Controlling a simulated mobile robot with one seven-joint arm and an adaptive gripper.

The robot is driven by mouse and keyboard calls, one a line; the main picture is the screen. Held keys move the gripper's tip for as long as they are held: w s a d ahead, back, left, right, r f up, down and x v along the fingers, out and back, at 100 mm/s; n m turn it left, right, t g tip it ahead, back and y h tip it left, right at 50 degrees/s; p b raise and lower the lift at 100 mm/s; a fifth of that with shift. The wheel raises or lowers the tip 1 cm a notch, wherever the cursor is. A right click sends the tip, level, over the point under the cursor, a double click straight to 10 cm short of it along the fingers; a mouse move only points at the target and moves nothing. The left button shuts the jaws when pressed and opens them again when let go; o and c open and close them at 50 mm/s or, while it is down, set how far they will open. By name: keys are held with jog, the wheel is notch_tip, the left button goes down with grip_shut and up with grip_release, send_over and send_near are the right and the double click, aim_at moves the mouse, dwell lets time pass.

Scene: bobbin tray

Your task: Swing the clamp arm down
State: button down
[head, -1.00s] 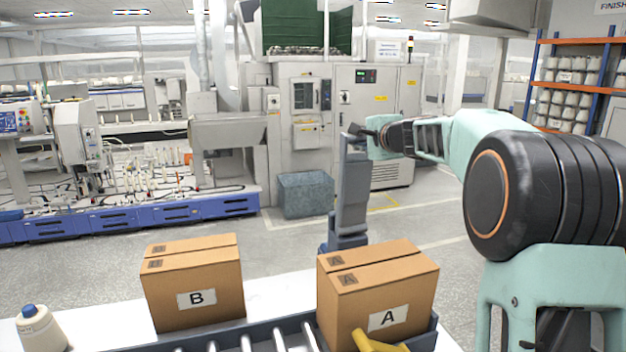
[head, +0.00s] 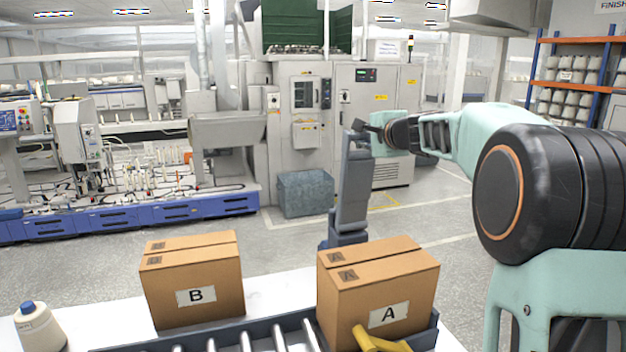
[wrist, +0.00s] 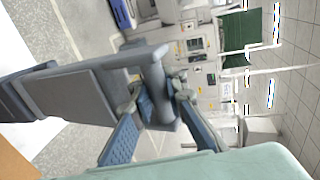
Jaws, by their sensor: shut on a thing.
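The grey-blue clamp arm (head: 353,190) stands nearly upright behind box A, its top leaning slightly right in the head view. It rises from a darker base (head: 346,240). My gripper (head: 368,128) is at the top of the clamp arm. In the wrist view the clamp arm (wrist: 85,92) runs in from the left and ends in a grey crossbar (wrist: 157,88). My gripper's two fingers (wrist: 155,103) are shut on this bar, one on each side. The fingertips are partly hidden by the bar.
Box A (head: 410,290) stands at the right end of the roller conveyor (head: 255,338), with a yellow part (head: 375,342) in front of it. Box B (head: 195,285) stands to its left.

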aim_at(364, 138)
jog(key=shift+f+b+v, duration=0.15)
jog(key=shift+b+v, duration=0.35)
jog(key=shift+v, duration=0.25)
jog(key=shift+f+b+v, duration=0.15)
jog(key=shift+b+v, duration=0.35)
jog(key=shift+v, duration=0.25)
jog(key=c, duration=2.1)
grip_release()
jog(key=shift+s+d+r, duration=0.2)
jog(key=shift+s, duration=0.1)
jog(key=shift+f, duration=0.2)
